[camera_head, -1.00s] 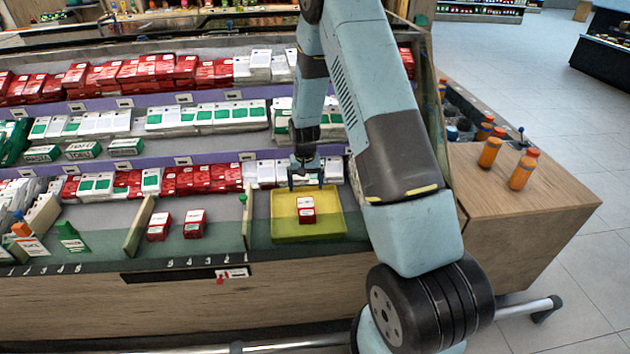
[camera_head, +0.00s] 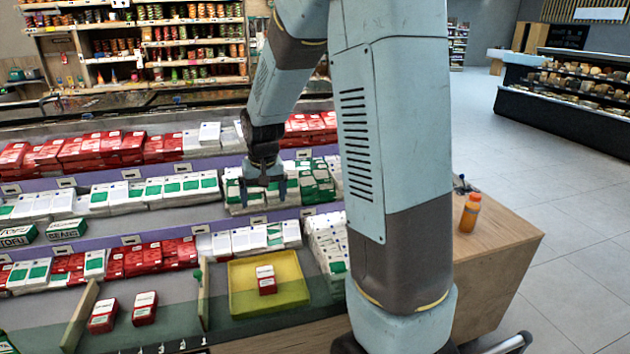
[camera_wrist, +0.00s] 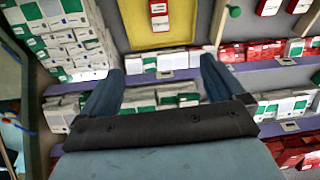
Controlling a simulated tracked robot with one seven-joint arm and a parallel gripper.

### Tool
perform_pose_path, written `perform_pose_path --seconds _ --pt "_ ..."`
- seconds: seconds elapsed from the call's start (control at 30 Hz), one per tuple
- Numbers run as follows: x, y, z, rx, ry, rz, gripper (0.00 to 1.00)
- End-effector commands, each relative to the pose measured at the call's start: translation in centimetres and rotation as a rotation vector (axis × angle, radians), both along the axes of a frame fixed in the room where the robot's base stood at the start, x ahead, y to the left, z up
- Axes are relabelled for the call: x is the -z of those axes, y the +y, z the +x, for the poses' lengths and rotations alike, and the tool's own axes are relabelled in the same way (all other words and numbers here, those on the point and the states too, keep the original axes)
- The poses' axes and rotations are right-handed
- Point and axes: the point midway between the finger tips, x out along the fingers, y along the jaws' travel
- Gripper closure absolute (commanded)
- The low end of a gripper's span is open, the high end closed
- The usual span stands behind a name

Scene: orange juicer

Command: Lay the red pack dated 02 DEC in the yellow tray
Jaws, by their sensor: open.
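The yellow tray (camera_head: 297,297) sits on the lower counter in the head view, and part of it shows at the top of the wrist view (camera_wrist: 182,38). One red pack with a white label (camera_head: 267,280) lies inside the tray, clear of its walls. Two more red packs, a left one (camera_head: 103,315) and a right one (camera_head: 145,308), lie on the counter left of the tray, beyond a wooden divider. The dates are too small to read. My gripper (camera_head: 263,200) is open and empty, raised above and behind the tray, before the middle shelf; its spread fingers show in the wrist view (camera_wrist: 160,85).
Wooden dividers (camera_head: 203,290) stand on both sides of the two loose packs. Shelves behind hold rows of red, white and green packs (camera_head: 150,190). An orange bottle (camera_head: 469,212) stands on the wooden counter at right.

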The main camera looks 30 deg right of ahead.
Motion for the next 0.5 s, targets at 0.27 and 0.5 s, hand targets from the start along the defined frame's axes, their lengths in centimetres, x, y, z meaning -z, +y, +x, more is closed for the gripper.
perform_pose_path --seconds 0.27,0.5 --pt "-6.2 0.0 -4.9 -0.023 -0.066 -0.005 0.04" --pt "-10.2 0.0 -9.6 -0.044 -0.121 -0.012 0.04"
